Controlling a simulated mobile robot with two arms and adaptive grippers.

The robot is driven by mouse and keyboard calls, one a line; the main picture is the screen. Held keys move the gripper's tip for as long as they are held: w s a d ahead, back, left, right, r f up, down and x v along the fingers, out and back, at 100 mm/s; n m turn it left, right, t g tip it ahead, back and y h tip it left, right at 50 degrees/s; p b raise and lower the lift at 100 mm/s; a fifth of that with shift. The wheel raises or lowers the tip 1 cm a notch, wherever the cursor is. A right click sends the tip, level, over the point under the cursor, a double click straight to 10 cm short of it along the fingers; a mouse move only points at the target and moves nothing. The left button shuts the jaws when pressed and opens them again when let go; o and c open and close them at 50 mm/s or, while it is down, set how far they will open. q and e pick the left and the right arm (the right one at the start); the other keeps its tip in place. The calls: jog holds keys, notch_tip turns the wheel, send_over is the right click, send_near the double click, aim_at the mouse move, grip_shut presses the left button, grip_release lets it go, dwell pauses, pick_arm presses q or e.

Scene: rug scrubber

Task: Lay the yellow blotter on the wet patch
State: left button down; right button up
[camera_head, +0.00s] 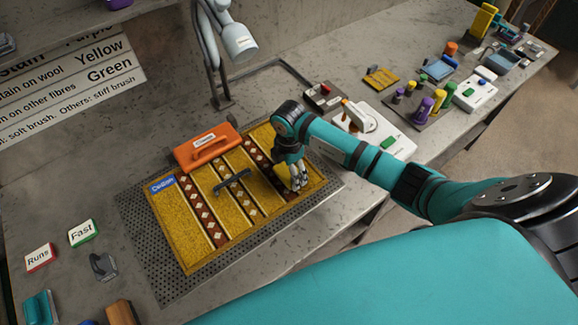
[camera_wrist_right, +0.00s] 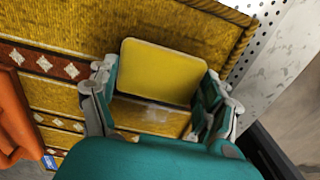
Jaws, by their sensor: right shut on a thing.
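My right gripper (camera_head: 297,184) is low over the right part of the yellow striped rug (camera_head: 190,240). In the wrist view, the right gripper (camera_wrist_right: 158,92) is shut on the yellow blotter (camera_wrist_right: 160,70), a flat pad with rounded corners between its fingers. The rug (camera_wrist_right: 75,30) lies beneath it. A faint pale patch (camera_wrist_right: 155,114) shows on the rug just below the blotter in that view; I cannot tell if it is the wet patch. I cannot tell whether the blotter touches the rug. My left gripper is not in view.
An orange block with a handle (camera_head: 207,147) stands at the rug's back edge. A dark handle-like bar (camera_head: 232,182) lies on the rug. A perforated grey mat (camera_head: 150,262) is under the rug. A lamp (camera_head: 238,42) stands behind. Bottles (camera_head: 424,108) and devices crowd the right.

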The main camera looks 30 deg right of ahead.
jog(key=shift+f, duration=0.15)
jog(key=shift+f, duration=0.15)
jog(key=o, duration=0.9)
jog(key=shift+r, duration=0.3)
jog(key=shift+w+r+b, duration=0.1)
jog(key=shift+r+b, duration=0.2)
notch_tip(320, 180, up, 11)
jog(key=b, duration=0.3)
jog(key=shift+r, duration=0.15)
